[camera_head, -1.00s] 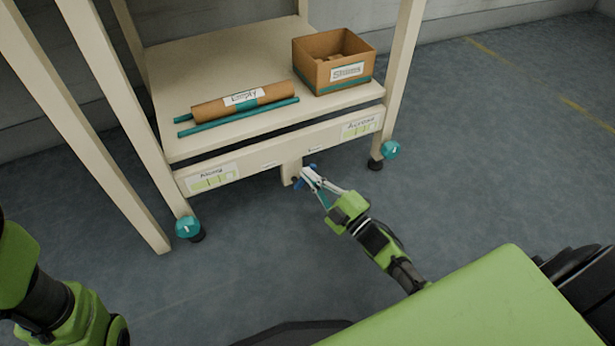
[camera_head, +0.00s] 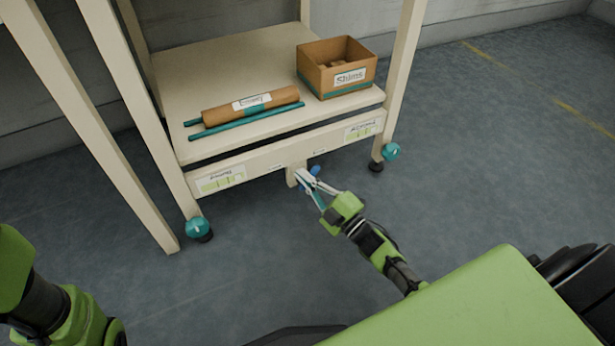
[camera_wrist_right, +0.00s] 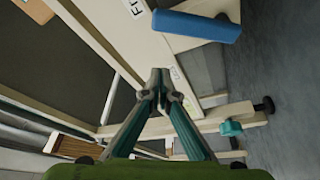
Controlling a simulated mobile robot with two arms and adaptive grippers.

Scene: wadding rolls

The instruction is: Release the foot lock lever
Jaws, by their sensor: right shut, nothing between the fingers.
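A blue lever (camera_head: 315,170) sticks out below the middle of the cart's front rail (camera_head: 285,151), beside a cream bracket (camera_head: 298,176). In the right wrist view, the blue lever (camera_wrist_right: 197,26) is a flat bar, above and right of the fingertips. My right gripper (camera_head: 303,180) is shut and empty at the bracket, just below and left of the lever. In the right wrist view, its fingertips (camera_wrist_right: 160,78) meet clear of the bar. Whether they touch the bracket cannot be told. Of my left arm only green and dark links show; its gripper is out of view.
On the cart's lower shelf (camera_head: 225,65) lie a brown roll labelled "Empty" (camera_head: 222,112), a teal rod (camera_head: 250,121) and a "Shims" box (camera_head: 318,75). Teal knobs (camera_head: 197,227) (camera_head: 391,151) sit at the front feet. The floor in front is clear.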

